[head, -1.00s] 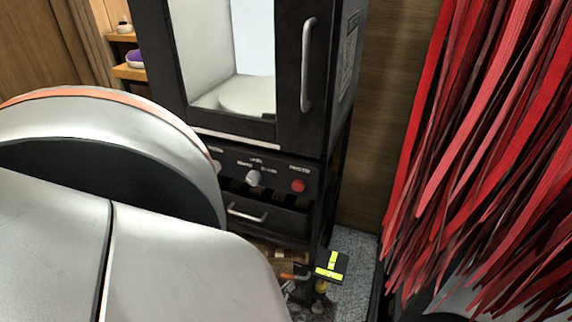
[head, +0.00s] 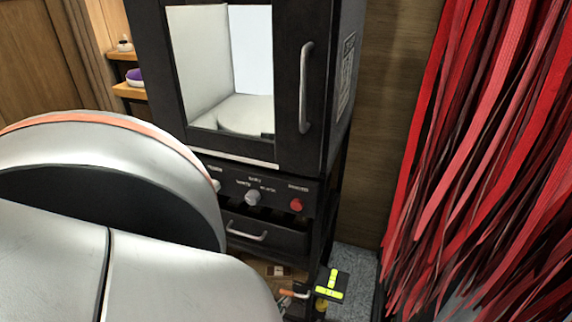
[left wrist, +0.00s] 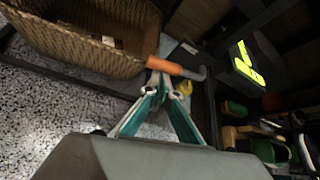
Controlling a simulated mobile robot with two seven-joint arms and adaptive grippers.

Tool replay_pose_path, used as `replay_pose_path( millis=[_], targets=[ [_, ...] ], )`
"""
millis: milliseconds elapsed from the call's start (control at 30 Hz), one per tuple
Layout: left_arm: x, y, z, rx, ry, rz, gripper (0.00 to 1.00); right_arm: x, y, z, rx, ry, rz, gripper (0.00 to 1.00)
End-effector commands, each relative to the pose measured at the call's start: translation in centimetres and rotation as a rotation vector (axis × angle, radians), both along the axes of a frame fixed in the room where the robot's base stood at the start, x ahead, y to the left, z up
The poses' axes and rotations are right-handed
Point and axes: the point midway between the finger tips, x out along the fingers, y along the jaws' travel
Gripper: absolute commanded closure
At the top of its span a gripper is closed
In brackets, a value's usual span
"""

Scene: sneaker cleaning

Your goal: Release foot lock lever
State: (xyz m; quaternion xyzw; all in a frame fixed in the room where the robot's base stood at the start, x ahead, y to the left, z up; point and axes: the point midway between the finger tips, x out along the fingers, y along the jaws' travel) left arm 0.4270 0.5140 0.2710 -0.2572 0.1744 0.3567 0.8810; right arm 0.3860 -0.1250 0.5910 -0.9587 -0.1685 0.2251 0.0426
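A lever with an orange grip (head: 294,293) and a bent metal rod sits low by the dark cabinet's foot. The orange grip also shows in the left wrist view (left wrist: 178,68). A black pedal with yellow-green stripes (head: 330,284) is just right of it, and shows in the left wrist view (left wrist: 247,65). My left gripper (left wrist: 165,88) has teal fingers drawn together, with the tips right at the near end of the orange grip. I cannot tell whether they touch it. In the head view my left arm hides this gripper. My right gripper is not in view.
A black cabinet (head: 265,175) with a glass door, knobs and a drawer stands in the middle. Red strips (head: 470,150) hang at the right. In the left wrist view a wicker basket (left wrist: 75,45) is at the upper left, over speckled floor (left wrist: 45,110).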

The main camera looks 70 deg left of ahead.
Motion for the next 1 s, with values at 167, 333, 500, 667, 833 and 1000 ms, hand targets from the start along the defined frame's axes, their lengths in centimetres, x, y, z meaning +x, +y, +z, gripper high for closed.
replay_pose_path(
  millis=[167,333,500,667,833,1000],
  targets=[
    [0.8,0.8,1.0,0.012,-0.021,0.010,1.00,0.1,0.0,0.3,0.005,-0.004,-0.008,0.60],
    [0.1,0.2,1.6,0.011,-0.023,0.009,1.00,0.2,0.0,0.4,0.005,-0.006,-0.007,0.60],
    [-2.2,-1.7,2.7,0.006,-0.016,0.005,1.00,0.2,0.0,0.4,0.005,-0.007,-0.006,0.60],
    [-4.8,-3.7,4.0,0.002,-0.007,0.003,1.00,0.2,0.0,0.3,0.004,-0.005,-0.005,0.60],
    [-6.9,-5.4,5.1,-0.001,-0.003,0.002,1.00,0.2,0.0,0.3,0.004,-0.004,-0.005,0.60],
    [-7.9,-6.3,5.7,0.000,-0.001,-0.001,1.00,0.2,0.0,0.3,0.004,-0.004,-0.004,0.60]
  ],
)
